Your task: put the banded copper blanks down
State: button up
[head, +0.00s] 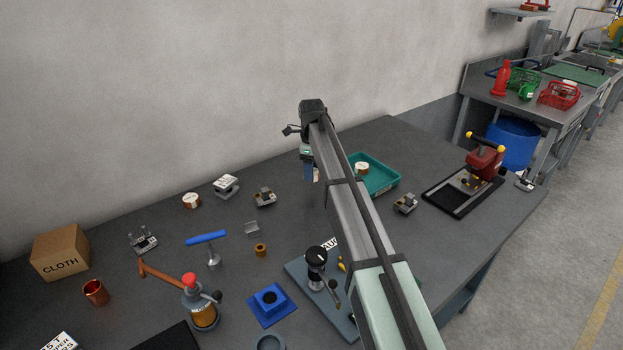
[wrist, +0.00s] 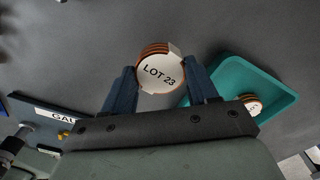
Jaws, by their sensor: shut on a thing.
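My gripper (wrist: 161,78) is shut on a round stack of copper blanks (wrist: 160,70) with a white band and top label reading LOT 23. In the wrist view one dark blue finger is on each side of the stack. In the head view my gripper (head: 309,170) hangs over the table, left of a teal tray (head: 388,187); the held stack is mostly hidden there. The tray also shows in the wrist view (wrist: 282,111), to the right of the held stack. Another labelled copper stack (wrist: 250,103) lies in it, partly hidden by my gripper.
A similar labelled copper stack (head: 191,201) stands on the table at the left. Small metal fixtures (head: 264,197) stand nearby. A red press (head: 484,160) stands right of the tray. Bare table lies between my gripper and the wall.

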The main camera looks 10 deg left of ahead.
jog(key=r, duration=0.4)
jog(key=shift+w+d+r, duration=0.15)
jog(key=shift+d+r, duration=0.05)
jog(key=shift+d, duration=0.15)
jog(key=r+m, duration=0.1)
jog(key=m, duration=0.1)
send_over(363, 177)
jog(key=s, duration=0.5)
jog(key=shift+s+a+f+n, duration=0.1)
jog(key=shift+f+n, duration=0.55)
jog(key=shift+f, duration=1)
jog(key=shift+a+f+n, duration=0.1)
jog(key=shift+f+n, duration=0.5)
jog(key=shift+f, duration=1.05)
jog(key=shift+s+a+f+n, duration=0.1)
jog(key=shift+f+n, duration=0.55)
jog(key=shift+f, duration=1)
jog(key=shift+f, duration=0.1)
jog(key=o, duration=1.2)
jog(key=shift+c, duration=0.2)
notch_tip(363, 177, up, 12)
